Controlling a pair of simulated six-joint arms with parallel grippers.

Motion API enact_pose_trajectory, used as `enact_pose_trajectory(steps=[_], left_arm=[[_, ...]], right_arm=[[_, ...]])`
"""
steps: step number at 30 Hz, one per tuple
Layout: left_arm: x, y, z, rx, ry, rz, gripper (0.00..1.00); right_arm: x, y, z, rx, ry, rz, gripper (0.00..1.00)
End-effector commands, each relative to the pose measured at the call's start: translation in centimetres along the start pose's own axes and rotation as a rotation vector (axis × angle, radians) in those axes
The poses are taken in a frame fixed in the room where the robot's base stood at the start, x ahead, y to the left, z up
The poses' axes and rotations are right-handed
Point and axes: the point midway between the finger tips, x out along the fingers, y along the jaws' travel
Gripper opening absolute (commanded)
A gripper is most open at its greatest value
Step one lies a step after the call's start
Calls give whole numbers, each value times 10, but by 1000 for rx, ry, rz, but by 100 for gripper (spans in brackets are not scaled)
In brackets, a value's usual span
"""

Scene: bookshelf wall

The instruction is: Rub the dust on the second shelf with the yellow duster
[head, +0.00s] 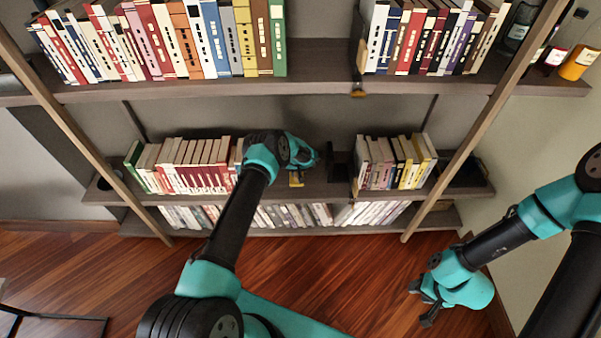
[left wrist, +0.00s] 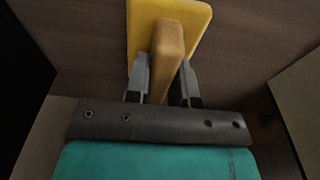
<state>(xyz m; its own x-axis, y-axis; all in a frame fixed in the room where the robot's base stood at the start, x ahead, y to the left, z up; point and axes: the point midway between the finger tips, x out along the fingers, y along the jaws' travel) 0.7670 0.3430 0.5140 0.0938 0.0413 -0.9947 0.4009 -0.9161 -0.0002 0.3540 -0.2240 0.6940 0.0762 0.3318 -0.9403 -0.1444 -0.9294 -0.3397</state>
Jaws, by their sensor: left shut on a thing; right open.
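The yellow duster (head: 296,180) is at the middle shelf (head: 322,188), in the gap between two rows of books. My left gripper (head: 303,168) is over it. In the left wrist view, my left gripper (left wrist: 164,80) is shut on the brown handle of the duster (left wrist: 198,18), with the yellow pad beyond the fingertips against or close above the dark wood shelf surface (left wrist: 75,50). I cannot tell whether the pad touches the board. I cannot make out any dust. My right gripper (head: 426,302) is open and empty, low over the floor at the right.
Books (head: 185,165) stand left of the gap, partly behind my left arm, and more books (head: 395,162) stand right of it. A dark bookend (head: 340,172) is in the gap. The upper shelf (head: 310,88) hangs above. Slanted wooden posts (head: 455,155) frame the shelves.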

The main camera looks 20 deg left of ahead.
Motion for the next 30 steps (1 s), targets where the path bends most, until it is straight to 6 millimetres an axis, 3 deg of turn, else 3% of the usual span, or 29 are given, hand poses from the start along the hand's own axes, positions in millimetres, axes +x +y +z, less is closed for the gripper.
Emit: enact_pose_trajectory(steps=[14, 30], left_arm=[[0, -6, 0, 0, 1, 1, 0], [3, -39, 1, 1, -1, 0, 0]], right_arm=[[0, 0, 0, 0, 0, 0, 43], [0, 0, 0, 0, 0, 0, 43]])
